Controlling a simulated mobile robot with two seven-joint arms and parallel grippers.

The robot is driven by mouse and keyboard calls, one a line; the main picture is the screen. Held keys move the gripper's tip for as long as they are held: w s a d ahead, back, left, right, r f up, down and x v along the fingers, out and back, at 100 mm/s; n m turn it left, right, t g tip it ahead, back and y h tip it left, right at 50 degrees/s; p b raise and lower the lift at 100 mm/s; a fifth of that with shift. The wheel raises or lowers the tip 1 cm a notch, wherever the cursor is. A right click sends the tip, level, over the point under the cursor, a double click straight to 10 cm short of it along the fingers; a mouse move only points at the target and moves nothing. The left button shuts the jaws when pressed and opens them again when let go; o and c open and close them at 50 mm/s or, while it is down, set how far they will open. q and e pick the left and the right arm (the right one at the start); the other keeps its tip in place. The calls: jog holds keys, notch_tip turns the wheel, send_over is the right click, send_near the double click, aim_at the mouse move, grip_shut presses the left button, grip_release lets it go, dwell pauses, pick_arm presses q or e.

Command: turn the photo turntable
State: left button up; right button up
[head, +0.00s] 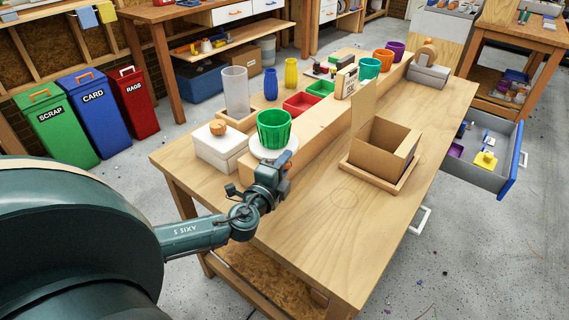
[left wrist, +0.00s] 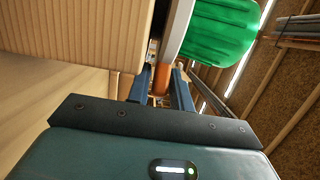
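The photo turntable (head: 288,153) is a white disc with a green ribbed pot (head: 274,128) upright on it, at the near left end of the raised wooden shelf. In the left wrist view the disc's edge (left wrist: 178,32) and the tilted-looking green pot (left wrist: 222,30) show at the top. My left gripper (head: 279,172) is low at the near side of the disc. In the left wrist view its two fingers (left wrist: 161,88) stand on both sides of an orange handle (left wrist: 161,80), which fills the gap between them. My right gripper is not in view.
A white box (head: 217,150) with a wooden knob stands left of the turntable. A clear cylinder (head: 235,90) is behind it. An open cardboard box (head: 382,147) sits on a wooden tray to the right. The front bench top is clear. A drawer (head: 482,158) stands open at right.

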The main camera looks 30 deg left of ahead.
pick_arm(q)
jog(key=o, duration=0.3)
jog(key=s+d+b, duration=0.2)
jog(key=s, duration=1.1)
